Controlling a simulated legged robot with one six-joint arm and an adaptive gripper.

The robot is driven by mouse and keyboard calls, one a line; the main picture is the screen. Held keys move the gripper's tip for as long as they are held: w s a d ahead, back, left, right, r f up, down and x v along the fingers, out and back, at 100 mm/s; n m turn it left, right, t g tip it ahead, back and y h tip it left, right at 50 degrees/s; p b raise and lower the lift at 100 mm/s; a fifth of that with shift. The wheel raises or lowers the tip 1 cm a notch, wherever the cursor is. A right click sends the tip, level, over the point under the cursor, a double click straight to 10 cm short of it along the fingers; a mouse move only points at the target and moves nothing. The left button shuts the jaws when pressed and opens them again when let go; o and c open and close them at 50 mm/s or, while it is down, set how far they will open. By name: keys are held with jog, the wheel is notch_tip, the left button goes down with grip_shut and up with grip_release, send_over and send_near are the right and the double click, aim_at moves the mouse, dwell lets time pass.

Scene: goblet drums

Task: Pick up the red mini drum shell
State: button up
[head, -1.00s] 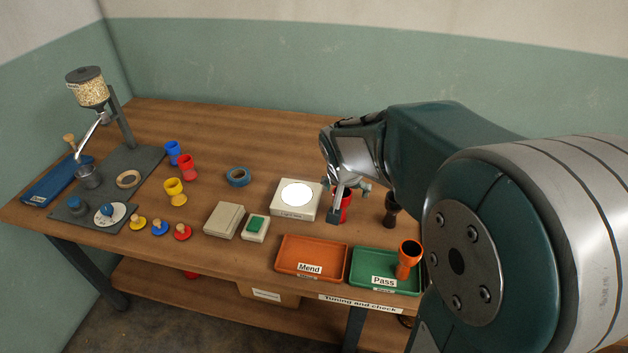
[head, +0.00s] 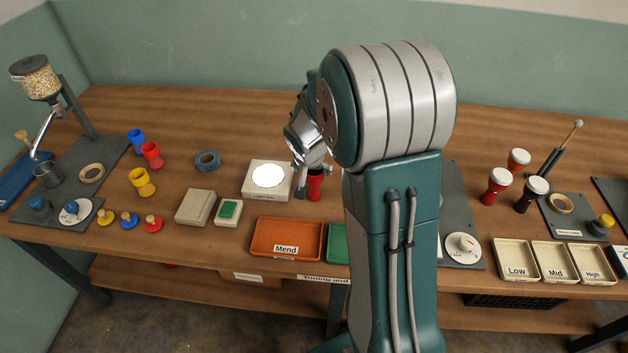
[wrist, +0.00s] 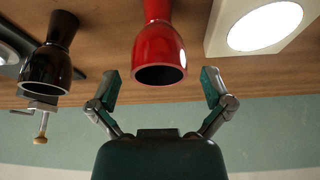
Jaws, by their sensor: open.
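A red drum shell (head: 315,186) stands beside the light box, partly hidden by my gripper. In the wrist view the red shell (wrist: 160,45) is centred between my two fingers, its dark open rim facing the camera. My gripper (wrist: 160,87) is open, with one finger on each side of the shell and a visible gap to it on both sides. In the head view my gripper (head: 309,172) is low beside the shell. Another red shell (head: 152,156), goblet-shaped, stands further left behind a yellow one.
The light box (head: 266,181) is close beside the shell; the orange Mend tray (head: 287,255) is in front. A black shell (wrist: 46,65) stands on the other side in the wrist view. My arm hides part of the green tray (head: 338,243).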

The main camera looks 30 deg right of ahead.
jog(key=x, duration=0.3)
jog(key=shift+w+d, duration=0.1)
jog(key=shift+d, duration=0.05)
jog(key=shift+c, duration=0.3)
jog(key=c, duration=1)
